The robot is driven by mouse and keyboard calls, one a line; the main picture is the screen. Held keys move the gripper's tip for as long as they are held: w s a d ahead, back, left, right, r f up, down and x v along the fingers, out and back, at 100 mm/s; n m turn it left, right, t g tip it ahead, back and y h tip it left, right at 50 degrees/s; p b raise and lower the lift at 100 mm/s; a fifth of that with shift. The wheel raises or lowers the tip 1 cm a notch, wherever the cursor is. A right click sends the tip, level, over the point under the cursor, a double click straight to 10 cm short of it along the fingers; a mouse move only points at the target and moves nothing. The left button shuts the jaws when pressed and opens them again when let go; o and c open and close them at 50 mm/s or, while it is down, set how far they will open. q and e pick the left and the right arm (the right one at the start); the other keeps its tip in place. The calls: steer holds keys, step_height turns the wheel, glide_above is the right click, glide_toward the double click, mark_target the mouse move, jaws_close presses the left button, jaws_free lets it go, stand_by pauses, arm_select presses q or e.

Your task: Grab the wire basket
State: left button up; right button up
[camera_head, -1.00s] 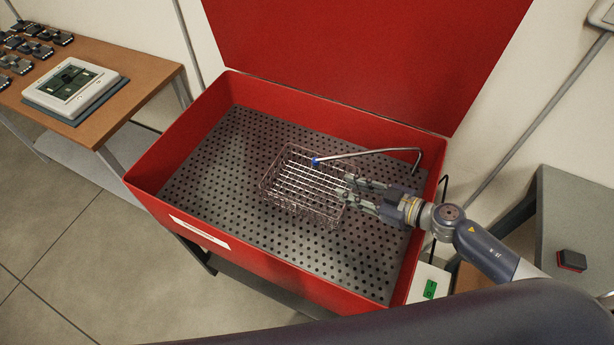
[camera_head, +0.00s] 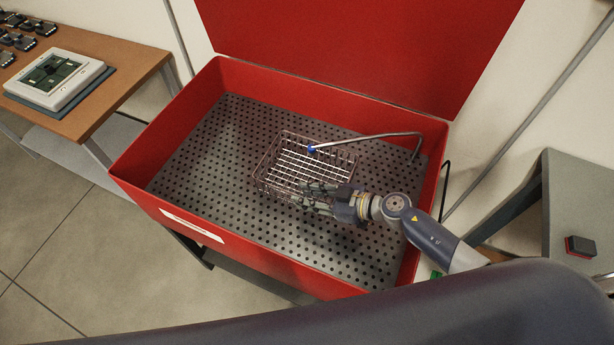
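The wire basket (camera_head: 291,160) stands upright on the perforated grey floor of the red washer tub (camera_head: 128,178). My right gripper (camera_head: 303,195) is at the basket's near right corner, its fingers pointing left. The two fingers are apart, with a gap between them. They overlap the near wall and rim in the picture. I cannot tell whether they touch the wire, and they hide part of that corner. My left gripper is not in view.
A bent metal spout (camera_head: 375,138) with a blue tip reaches over the basket's far side. The red lid (camera_head: 360,45) stands open behind. A wooden table (camera_head: 120,85) is at left, a grey table (camera_head: 575,195) at right. The tub floor left of the basket is clear.

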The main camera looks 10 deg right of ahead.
steer(key=shift+x, duration=0.8)
steer(key=shift+w+a+f, duration=0.2)
steer(key=shift+w+a, duration=0.15)
steer(key=shift+a, duration=0.1)
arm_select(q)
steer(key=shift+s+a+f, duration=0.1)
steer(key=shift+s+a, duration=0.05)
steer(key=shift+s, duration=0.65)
arm_select(e)
jaws_close()
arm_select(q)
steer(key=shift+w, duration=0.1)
arm_select(e)
steer(key=shift+r, duration=0.2)
